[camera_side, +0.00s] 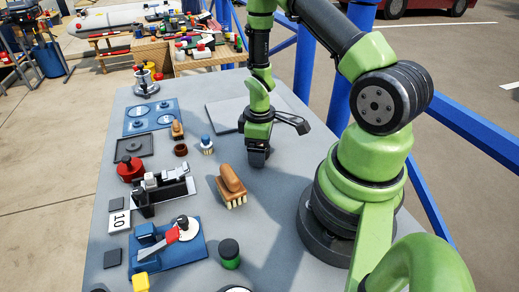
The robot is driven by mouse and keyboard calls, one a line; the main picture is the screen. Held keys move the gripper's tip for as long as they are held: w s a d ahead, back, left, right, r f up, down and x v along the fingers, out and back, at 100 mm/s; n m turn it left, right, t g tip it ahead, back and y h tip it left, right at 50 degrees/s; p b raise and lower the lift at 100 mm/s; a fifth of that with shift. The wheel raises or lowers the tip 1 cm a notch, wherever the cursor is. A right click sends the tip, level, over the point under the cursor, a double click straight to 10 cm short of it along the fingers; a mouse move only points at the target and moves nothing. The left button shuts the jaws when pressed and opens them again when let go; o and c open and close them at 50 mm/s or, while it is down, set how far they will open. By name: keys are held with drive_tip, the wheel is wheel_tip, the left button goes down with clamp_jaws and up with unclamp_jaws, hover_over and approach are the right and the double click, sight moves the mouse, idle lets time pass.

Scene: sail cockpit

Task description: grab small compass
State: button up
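I cannot pick out the small compass for certain at this size. A blue panel (151,117) with several round dial-like faces lies at the far left of the grey table. A small brown round piece (181,149) and a small white piece with a blue top (206,145) stand nearer the middle.
A flat grey plate (222,113) lies behind my gripper.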

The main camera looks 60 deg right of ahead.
drive_tip(key=c, duration=0.9)
drive_tip(key=shift+r, duration=0.1)
